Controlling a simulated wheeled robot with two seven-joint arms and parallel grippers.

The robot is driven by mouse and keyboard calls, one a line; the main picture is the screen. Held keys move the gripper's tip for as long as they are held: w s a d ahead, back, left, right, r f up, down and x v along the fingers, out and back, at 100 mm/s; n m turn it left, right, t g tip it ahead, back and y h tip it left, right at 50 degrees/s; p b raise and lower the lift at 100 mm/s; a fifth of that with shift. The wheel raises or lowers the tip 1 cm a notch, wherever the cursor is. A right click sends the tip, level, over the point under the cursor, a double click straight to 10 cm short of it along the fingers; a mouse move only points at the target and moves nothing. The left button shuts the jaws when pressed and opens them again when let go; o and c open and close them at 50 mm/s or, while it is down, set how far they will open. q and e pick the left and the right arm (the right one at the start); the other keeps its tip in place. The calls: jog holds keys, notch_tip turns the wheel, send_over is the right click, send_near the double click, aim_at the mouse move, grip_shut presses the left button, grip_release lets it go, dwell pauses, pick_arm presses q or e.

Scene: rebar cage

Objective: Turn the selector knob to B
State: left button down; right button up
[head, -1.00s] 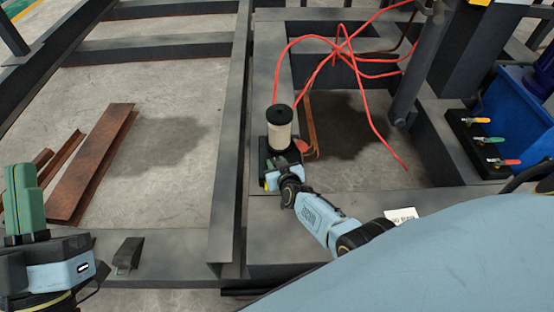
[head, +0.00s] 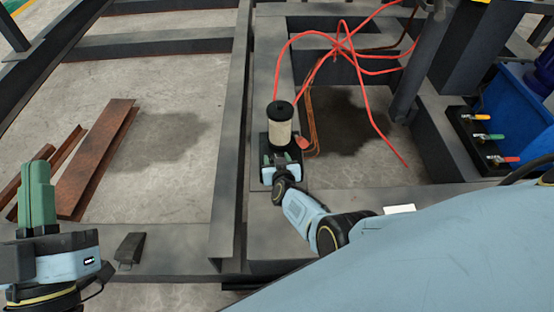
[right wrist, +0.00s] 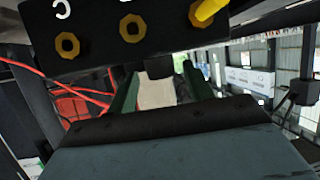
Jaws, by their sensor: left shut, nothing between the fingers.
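A cream cylinder with a black cap (head: 280,125) stands on a small dark base on the grey frame. My right gripper (head: 281,158) is low at its near side, green fingers apart; contact cannot be told. In the right wrist view the fingers (right wrist: 160,88) stand either side of the cream surface (right wrist: 155,94). Above them is a dark panel (right wrist: 100,38) with brass hexagonal fittings, cut-off white marks and a yellow piece (right wrist: 208,11). I cannot clearly tell which part is the selector knob; no B is readable. My left gripper (head: 38,168) is shut and empty at far left.
Red hoses (head: 340,45) loop behind the cylinder. A black block with yellow, green and red handles (head: 497,137) is at right, beside a blue box (head: 525,108). Rusty steel pieces (head: 95,160) lie on the floor at left. A dark wedge (head: 129,250) sits on the front beam.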

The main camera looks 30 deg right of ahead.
jog(key=shift+a, duration=0.1)
jog(key=shift+s, duration=0.15)
jog(key=shift+p+v, duration=0.95)
jog(key=shift+p, duration=0.05)
pick_arm(q)
notch_tip(320, 180, down, 12)
jog(key=a+g+y+p, duration=0.2)
jog(key=g+y, duration=0.1)
jog(key=g, duration=0.5)
jog(key=s+a+f+g+y+p, duration=0.1)
jog(key=s+a+f+g+p, duration=0.1)
jog(key=s+f+g, duration=0.3)
jog(key=s+a+f+n+g+y+p, duration=0.1)
jog(key=s+a+f+g+y+p, duration=0.1)
jog(key=s+a+f+g, duration=0.3)
jog(key=shift+s+f+g+y+p, duration=0.35)
jog(key=shift+f+g+p, duration=0.3)
jog(key=shift+f, duration=1.75)
pick_arm(e)
jog(key=v, duration=1.1)
jog(key=shift+r, duration=0.1)
